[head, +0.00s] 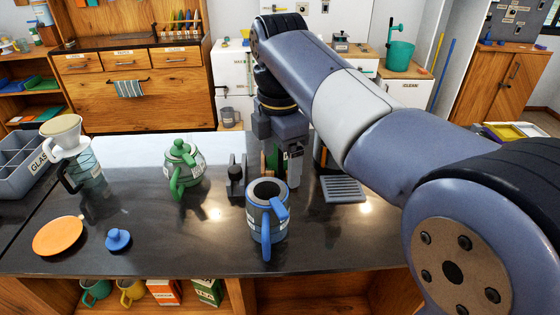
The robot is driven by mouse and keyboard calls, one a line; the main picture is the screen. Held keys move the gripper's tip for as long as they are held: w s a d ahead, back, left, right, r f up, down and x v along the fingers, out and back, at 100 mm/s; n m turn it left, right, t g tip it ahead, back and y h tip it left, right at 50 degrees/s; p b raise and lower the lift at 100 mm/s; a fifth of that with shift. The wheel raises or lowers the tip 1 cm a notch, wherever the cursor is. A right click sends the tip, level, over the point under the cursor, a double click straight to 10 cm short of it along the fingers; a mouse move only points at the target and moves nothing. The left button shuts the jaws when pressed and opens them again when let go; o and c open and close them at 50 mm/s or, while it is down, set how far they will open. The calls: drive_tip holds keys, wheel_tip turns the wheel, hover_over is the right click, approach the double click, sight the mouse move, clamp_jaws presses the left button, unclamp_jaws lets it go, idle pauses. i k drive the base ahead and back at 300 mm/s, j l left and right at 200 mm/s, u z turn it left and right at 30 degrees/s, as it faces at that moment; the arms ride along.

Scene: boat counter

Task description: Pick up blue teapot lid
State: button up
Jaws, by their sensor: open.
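The blue teapot lid (118,239), a small round lid with a knob on top, lies on the dark counter at the front left. The blue teapot (266,228) stands upright near the front middle with its top open. My gripper (287,168) points down just behind the blue teapot, well to the right of the lid. It is open and apart from the lid. Its fingertips are partly hidden by the teapot and my own arm.
An orange disc (58,236) lies left of the lid. A green teapot (183,168) and a glass coffee maker with a white dripper (64,130) stand behind. A grey divided bin (22,162) is at the far left. The counter between lid and blue teapot is clear.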

sight(117, 240)
drive_tip(key=u, duration=1.65)
drive_tip(key=i+j+z, duration=0.5)
drive_tip(key=j, duration=0.25)
drive_tip(key=i, duration=0.1)
